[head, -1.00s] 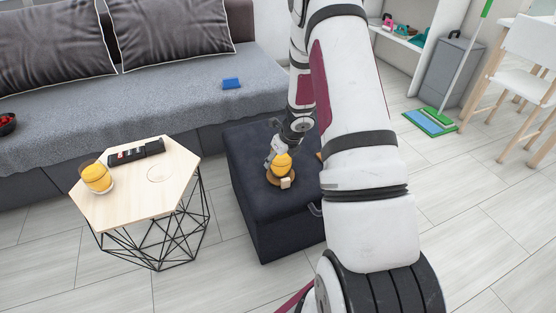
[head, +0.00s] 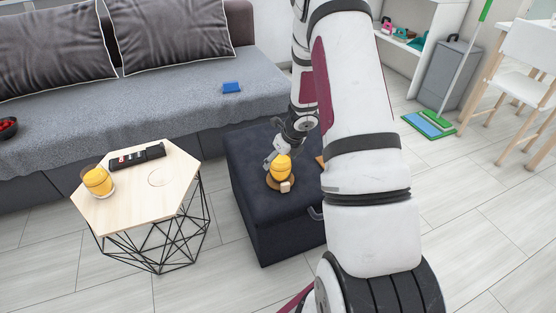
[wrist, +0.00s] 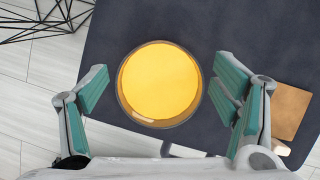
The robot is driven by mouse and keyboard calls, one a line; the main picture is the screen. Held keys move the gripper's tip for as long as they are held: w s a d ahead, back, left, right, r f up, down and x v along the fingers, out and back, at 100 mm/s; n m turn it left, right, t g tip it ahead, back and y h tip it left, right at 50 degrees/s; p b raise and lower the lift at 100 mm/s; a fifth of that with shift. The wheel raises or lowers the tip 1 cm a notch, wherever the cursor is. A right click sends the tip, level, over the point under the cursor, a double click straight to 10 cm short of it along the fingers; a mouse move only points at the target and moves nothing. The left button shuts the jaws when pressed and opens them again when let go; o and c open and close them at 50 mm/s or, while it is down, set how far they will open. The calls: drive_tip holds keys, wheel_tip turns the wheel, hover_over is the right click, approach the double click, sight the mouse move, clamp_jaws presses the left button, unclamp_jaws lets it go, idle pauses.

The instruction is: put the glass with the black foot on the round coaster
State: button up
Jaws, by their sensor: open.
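A glass of orange drink (head: 281,168) stands on a round wooden coaster (head: 271,184) on the dark ottoman. Its foot is too small to make out. In the wrist view its round yellow top (wrist: 160,84) lies between the fingers, and its lower part and the coaster are hidden. My gripper (head: 271,160) is open just above and beside this glass; in the wrist view the open fingers (wrist: 166,92) stand apart on both sides of it, with gaps. A second glass of orange drink (head: 98,181) stands on the hexagonal table; I cannot tell its foot colour.
The hexagonal table (head: 125,207) also bears a black tray or remote-like object (head: 138,157) and a faint ring outline. A small pale block (head: 285,187) sits by the coaster. A brown square piece (wrist: 290,111) lies on the ottoman (head: 262,222). The sofa stands behind.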

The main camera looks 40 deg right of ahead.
drive_tip(key=p+v, duration=0.3)
drive_tip(key=v, duration=0.5)
drive_tip(key=shift+s+r, duration=0.1)
drive_tip(key=shift+r, duration=0.3)
drive_tip(key=shift+d+r+p, duration=0.1)
drive_tip(key=shift+r+p, duration=0.2)
wheel_tip(320, 180, up, 13)
drive_tip(key=w+m+t+h, duration=0.1)
drive_tip(key=m+h, duration=0.3)
drive_tip(key=m, duration=0.4)
drive_tip(key=s+a+r+m+g+h, duration=0.1)
drive_tip(key=s+a+r+m+h, duration=0.1)
drive_tip(key=s+r+m, duration=0.6)
drive_tip(key=s+a+r+m+g+y, duration=0.2)
drive_tip(key=s+a+r+m+y, duration=0.1)
drive_tip(key=s+a+m, duration=0.7)
drive_tip(key=s+a+r+m+g+y, duration=0.2)
drive_tip(key=s+a+m, duration=0.8)
drive_tip(key=s, duration=0.7)
drive_tip(key=a+r+y, duration=0.1)
drive_tip(key=a, duration=0.2)
drive_tip(key=shift+s+r, duration=0.1)
